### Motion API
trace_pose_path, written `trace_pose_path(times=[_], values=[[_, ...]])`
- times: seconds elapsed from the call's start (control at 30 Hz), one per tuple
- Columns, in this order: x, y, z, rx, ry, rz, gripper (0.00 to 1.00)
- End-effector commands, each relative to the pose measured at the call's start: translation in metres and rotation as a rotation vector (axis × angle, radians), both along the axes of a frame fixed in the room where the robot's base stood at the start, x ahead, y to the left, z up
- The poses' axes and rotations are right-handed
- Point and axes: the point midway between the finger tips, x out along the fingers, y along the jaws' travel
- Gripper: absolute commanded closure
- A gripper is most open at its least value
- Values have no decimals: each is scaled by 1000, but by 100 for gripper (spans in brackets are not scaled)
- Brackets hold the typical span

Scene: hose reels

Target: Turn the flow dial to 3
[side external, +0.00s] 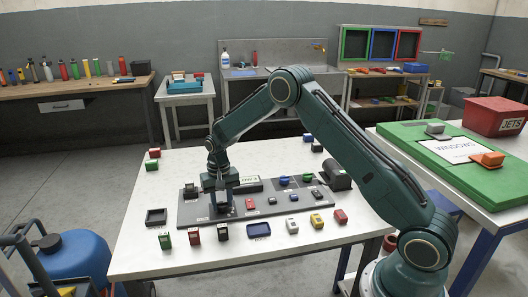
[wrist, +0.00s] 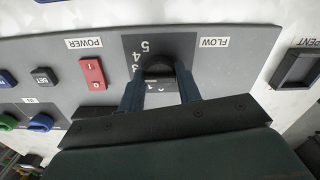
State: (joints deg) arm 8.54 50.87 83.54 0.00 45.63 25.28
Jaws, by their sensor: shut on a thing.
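The flow dial is a black round knob (wrist: 158,66) on the grey control panel (wrist: 215,70), beside the FLOW label (wrist: 214,43). White numerals 5, 4 and 3 show along one side of it, and a 1 shows nearer my gripper. My gripper (wrist: 160,76) is shut on the dial, with one blue-grey finger on each side. I cannot make out where the dial's pointer stands. In the side external view, my gripper (side external: 222,203) is at the left end of the panel (side external: 270,212) and hides the dial.
A red power rocker (wrist: 92,73) and a SET button (wrist: 44,76) sit beside the dial. Blue and green knobs lie farther along the panel. A dark tray (side external: 156,217) stands left of the panel. Several small coloured blocks line the table's front.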

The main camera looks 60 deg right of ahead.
Motion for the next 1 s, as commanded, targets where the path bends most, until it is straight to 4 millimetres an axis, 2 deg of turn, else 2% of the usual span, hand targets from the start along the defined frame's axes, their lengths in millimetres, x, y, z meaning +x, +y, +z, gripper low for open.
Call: trace_pose_path(times=[0.1, 0.13, 0.23, 0.67, 0.87, 1.0], values=[[1, 0, 1, 0, -4, 1, 89], [1, 0, 1, 0, -4, 1, 62], [1, 0, 1, -1, -3, 1, 44], [1, 0, 4, 0, -2, 2, 44], [1, 0, 20, 0, -4, 2, 44], [1, 0, 39, -1, -5, 2, 44]])
